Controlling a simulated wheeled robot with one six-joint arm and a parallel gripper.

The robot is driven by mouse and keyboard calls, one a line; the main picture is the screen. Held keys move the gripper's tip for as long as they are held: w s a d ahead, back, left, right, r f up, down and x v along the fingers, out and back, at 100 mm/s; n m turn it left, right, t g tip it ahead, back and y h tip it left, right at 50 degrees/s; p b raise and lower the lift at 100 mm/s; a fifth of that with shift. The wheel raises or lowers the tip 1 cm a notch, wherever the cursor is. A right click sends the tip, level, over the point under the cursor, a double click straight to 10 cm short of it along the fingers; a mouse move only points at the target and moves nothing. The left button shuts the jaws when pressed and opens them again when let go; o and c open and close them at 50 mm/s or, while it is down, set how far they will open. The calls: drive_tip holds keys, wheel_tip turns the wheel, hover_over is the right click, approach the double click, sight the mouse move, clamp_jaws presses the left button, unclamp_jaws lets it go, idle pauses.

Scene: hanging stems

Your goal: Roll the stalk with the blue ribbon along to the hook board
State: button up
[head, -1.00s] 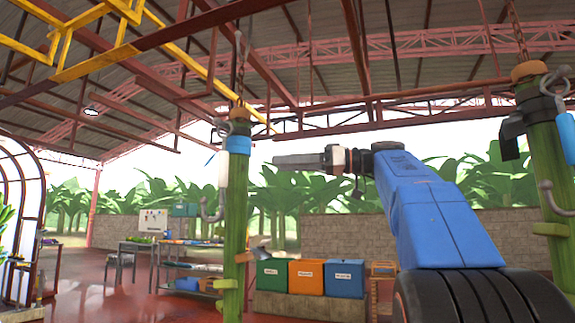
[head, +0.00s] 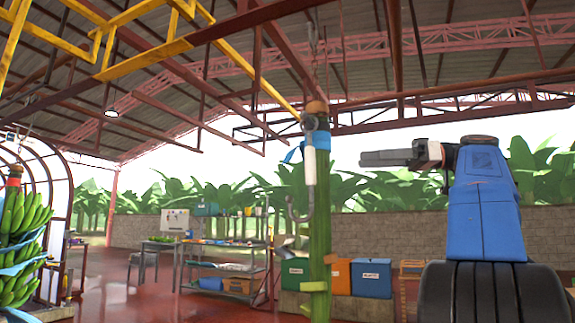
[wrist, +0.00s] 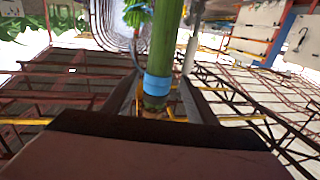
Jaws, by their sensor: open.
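The green stalk (head: 318,225) with the blue ribbon (head: 320,141) around its upper part hangs upright, left of my gripper in the head view. My gripper (head: 362,158) points left toward it, with a gap between them in the picture. In the wrist view the stalk (wrist: 164,35) and its blue ribbon (wrist: 158,84) show between the two open fingers; my gripper (wrist: 160,95) is not closed on it. I cannot tell whether the stalk is between the fingers or beyond their tips. I cannot make out the hook board for sure.
A pale-handled hook (head: 309,160) hangs close against the stalk. A banana bunch (head: 22,240) hangs at far left. Yellow rails (head: 140,55) run overhead. A metal shelf (head: 225,268) and blue bin (head: 371,278) stand behind.

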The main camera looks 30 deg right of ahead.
drive_tip(key=x, duration=1.7)
drive_tip(key=shift+a, duration=0.2)
drive_tip(key=shift+w, duration=0.1)
drive_tip(key=shift+c, duration=0.7)
drive_tip(key=c, duration=1.1)
